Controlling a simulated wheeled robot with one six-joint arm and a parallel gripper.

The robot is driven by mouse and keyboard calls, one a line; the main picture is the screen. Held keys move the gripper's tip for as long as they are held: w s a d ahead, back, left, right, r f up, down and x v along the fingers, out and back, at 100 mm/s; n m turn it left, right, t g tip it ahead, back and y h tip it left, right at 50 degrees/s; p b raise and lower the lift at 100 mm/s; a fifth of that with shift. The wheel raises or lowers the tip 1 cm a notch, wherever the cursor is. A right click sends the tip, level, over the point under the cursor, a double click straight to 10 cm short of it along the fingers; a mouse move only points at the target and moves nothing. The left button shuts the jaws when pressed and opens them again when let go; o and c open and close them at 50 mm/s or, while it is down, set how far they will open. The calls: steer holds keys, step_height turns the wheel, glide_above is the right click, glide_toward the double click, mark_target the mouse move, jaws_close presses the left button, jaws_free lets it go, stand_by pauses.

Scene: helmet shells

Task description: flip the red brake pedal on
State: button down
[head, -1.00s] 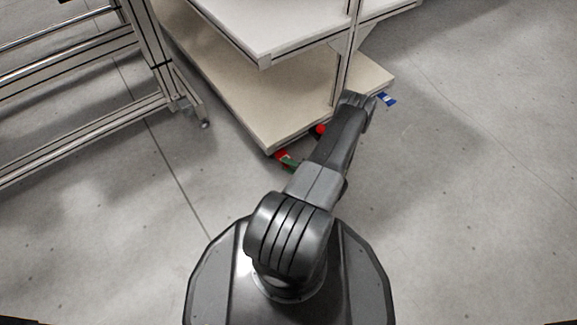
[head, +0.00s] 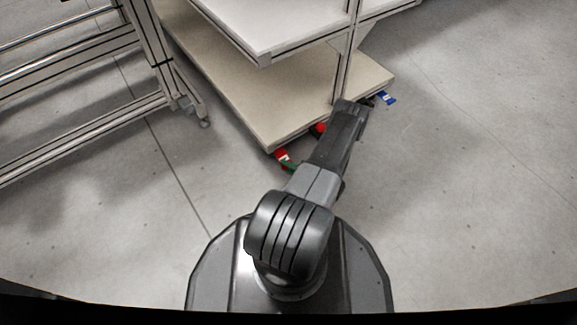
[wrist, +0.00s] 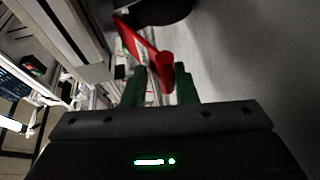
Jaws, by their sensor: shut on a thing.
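The red brake pedal (wrist: 140,42) is a long red lever with a rounded near end in the wrist view. My gripper (wrist: 158,76) has green fingers on either side of that end and is shut on it. A dark round wheel (wrist: 158,10) shows beyond the pedal. In the head view, a red part with a white mark (head: 281,155) sits at the lower shelf's front corner, with a bit of green beside it. My arm hides most of the gripper there.
A second red part (head: 320,128) shows under the shelf edge beside my arm. A blue part (head: 387,98) lies at the right corner. The cart's lower shelf (head: 250,100) overhangs this area. A metal frame (head: 90,120) stands at left. The floor at right is clear.

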steer(key=shift+w+f, duration=0.15)
steer(key=shift+f, duration=0.3)
steer(key=c, duration=1.4)
jaws_free()
steer(key=shift+a, duration=0.1)
steer(key=p+v, duration=0.1)
steer(key=v, duration=0.6)
steer(key=p+v, duration=0.2)
steer(key=v, duration=0.5)
steer(key=shift+r, duration=0.2)
steer(key=shift+w, duration=0.1)
steer(key=shift+b+x, duration=1.35)
steer(key=shift+x, duration=5.25)
steer(key=shift+f, duration=0.1)
steer(key=shift+a, duration=0.1)
